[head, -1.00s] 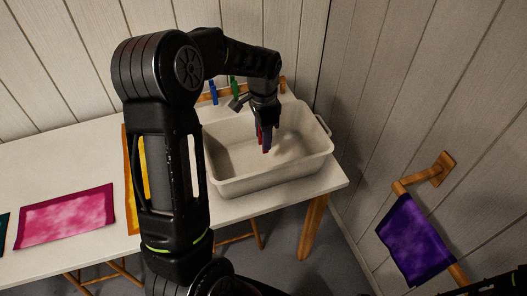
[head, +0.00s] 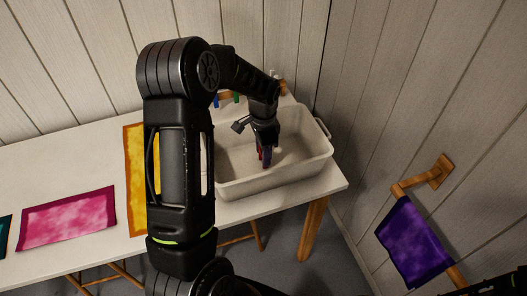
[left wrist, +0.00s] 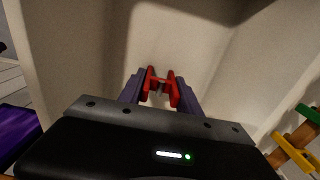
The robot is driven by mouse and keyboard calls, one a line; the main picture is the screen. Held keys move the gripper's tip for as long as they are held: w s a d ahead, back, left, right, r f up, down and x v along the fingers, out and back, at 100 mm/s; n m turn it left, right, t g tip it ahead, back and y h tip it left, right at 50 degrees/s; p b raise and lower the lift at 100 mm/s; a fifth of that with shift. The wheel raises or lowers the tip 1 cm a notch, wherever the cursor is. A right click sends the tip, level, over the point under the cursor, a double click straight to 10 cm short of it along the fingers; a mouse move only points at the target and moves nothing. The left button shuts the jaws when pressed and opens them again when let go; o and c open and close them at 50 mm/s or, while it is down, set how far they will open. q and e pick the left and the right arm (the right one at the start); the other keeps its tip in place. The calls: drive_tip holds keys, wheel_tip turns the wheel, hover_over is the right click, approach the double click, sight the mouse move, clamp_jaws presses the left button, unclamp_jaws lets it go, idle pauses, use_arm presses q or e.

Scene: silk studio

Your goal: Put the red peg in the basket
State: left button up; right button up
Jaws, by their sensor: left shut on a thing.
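The red peg (left wrist: 161,86) is between the dark purple fingertips of my left gripper (left wrist: 160,93) in the left wrist view. The gripper is shut on it. In the head view only a bit of the red peg (head: 261,153) shows beside the fingers. My left gripper (head: 265,153) points down inside the outline of the basket (head: 232,188), a pale tub with a handle on its right end. The basket's pale inside fills the left wrist view behind the peg. I cannot tell whether the peg touches the bottom. My right gripper is out of view.
The basket stands at the right end of a white table (head: 85,180). Behind it are a blue peg (head: 215,101) and a green peg (head: 236,97) near a wooden rail. Pink cloth (head: 70,217) lies at left. Purple cloth (head: 413,240) hangs on the right wall.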

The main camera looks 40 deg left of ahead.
use_arm(q)
drive_tip(key=shift+f, duration=0.2)
drive_tip(key=o, duration=1.3)
drive_tip(key=shift+r, duration=0.1)
wheel_tip(320, 180, up, 12)
drive_tip(key=shift+r+b, duration=0.1)
drive_tip(key=shift+b, duration=0.45)
